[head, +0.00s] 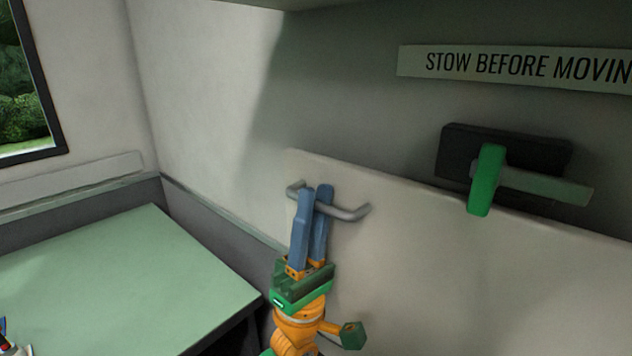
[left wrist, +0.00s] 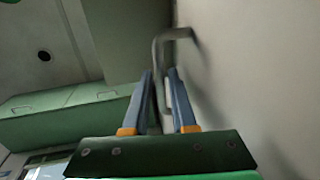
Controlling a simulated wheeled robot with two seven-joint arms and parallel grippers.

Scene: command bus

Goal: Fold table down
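The table (head: 420,270) is a pale panel standing upright, flat against the wall. A grey bar handle (head: 348,212) sticks out near its upper left corner. The handle also shows in the left wrist view (left wrist: 160,55). My left gripper (head: 315,190) is at the handle, its blue fingers pointing up and crossing the bar. In the left wrist view a gap shows between the fingers, with part of the handle seen in that gap; the fingers do not look closed on it. My right gripper is not in view.
A latch with a green lever (head: 487,180) and a grey bar sits on a black plate (head: 456,150) at the panel's top edge. A sign (head: 520,68) reads "STOW BEFORE MOVIN". A green desktop (head: 130,280) stands at the left, below a window (head: 22,90).

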